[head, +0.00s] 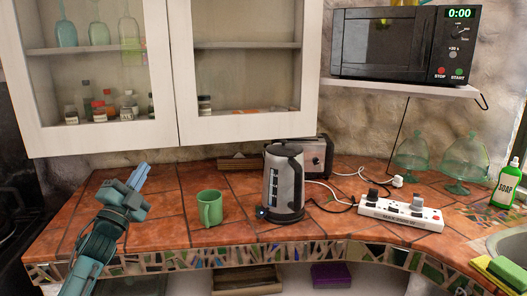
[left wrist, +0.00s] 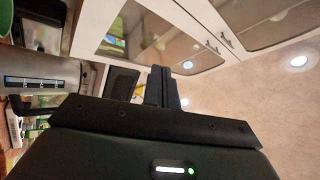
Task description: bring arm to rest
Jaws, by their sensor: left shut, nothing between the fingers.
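My left gripper (head: 138,176) is at the left in the head view, above the left part of the tiled counter (head: 160,215). Its fingers are together with nothing between them, and they point up and away. It is left of the green mug (head: 210,208) and apart from it. The left wrist view shows the same shut fingers (left wrist: 162,86) with cabinets and wall beyond them. My right gripper is in neither view.
A kettle (head: 284,183) and a toaster (head: 316,157) stand mid-counter. A power strip (head: 400,213), glass domes (head: 462,165) and a soap bottle (head: 506,184) are to the right. Wall cabinets (head: 110,138) hang above the left side. A microwave (head: 405,44) sits on a shelf.

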